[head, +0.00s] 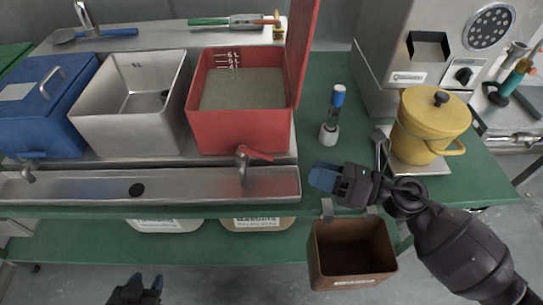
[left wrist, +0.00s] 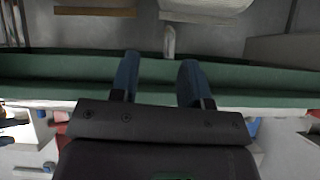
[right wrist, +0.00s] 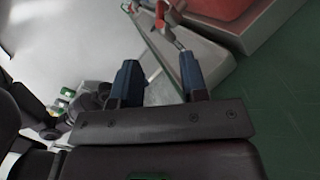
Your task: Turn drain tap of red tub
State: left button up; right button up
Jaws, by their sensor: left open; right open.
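The red tub (head: 240,118) stands open on the bench in the head view, with grey-brown liquid inside and its lid raised at the right. Its drain tap (head: 246,160) is on the front wall, a metal spout over the trough with a red handle pointing right. My right gripper (head: 312,178) is to the right of the tap, apart from it, open and empty. In the right wrist view the tap (right wrist: 166,14) shows beyond the fingers, near the top. My left gripper (head: 138,285) is low at the bottom of the head view, open and empty, away from the tub.
A metal trough (head: 90,188) runs below the tubs. A steel tub (head: 130,110) and a blue tub (head: 40,115) stand left. A brown bin (head: 350,255) hangs at the front edge. A blue-capped grinder (head: 333,115) and yellow pot (head: 428,125) stand right.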

aim_at(271, 156)
jog(key=p+x, duration=0.1)
jog(key=x, duration=0.9)
jog(key=shift+w+a, duration=0.2)
jog(key=shift+a, duration=0.1)
grip_shut()
